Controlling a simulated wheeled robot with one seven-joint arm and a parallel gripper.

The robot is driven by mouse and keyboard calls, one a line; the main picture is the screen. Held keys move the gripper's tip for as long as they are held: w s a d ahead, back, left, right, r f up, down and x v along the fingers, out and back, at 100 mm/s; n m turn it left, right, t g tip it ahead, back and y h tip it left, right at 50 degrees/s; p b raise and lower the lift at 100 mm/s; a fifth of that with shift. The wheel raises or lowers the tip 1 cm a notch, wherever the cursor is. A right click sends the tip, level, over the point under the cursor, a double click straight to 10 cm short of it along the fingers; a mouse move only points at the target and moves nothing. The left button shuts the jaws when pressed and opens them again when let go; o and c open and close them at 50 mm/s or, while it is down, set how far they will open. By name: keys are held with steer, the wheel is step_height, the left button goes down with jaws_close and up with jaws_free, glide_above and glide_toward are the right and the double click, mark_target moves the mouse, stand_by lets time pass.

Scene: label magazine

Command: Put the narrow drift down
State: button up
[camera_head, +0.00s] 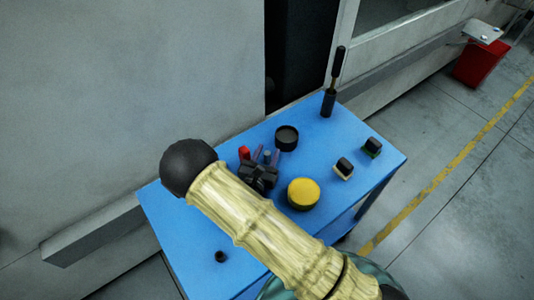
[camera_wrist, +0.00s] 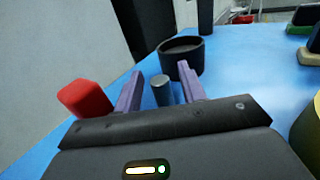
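A small grey cylinder (camera_wrist: 162,90), likely the narrow drift, stands between the purple fingers of my gripper (camera_wrist: 160,84) in the wrist view. Gaps show on both sides of it, so the fingers are open and do not appear to touch it. Its lower end is hidden behind the gripper body. In the head view, my gripper (camera_head: 267,157) is low over the blue table (camera_head: 185,215), with the grey cylinder's top just visible between the fingers.
A red block (camera_wrist: 85,98) is close beside the left finger. A round black cup (camera_head: 287,138) stands just beyond the fingers. A yellow-topped round piece (camera_head: 303,193), two small blocks (camera_head: 344,168) (camera_head: 372,147) and a tall dark tool (camera_head: 335,82) are farther right. A small black piece (camera_head: 221,256) lies near the front.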

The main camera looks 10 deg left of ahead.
steer(key=shift+s+r, duration=0.1)
steer(key=shift+s, duration=0.05)
steer(key=s, duration=0.2)
steer(key=s+b, duration=0.1)
steer(key=s, duration=0.1)
steer(key=s+a, duration=0.1)
steer(key=s, duration=0.2)
steer(key=shift+s, duration=0.1)
steer(key=shift+o, duration=0.5)
steer(key=shift+d+r, duration=0.1)
steer(key=shift+d, duration=0.05)
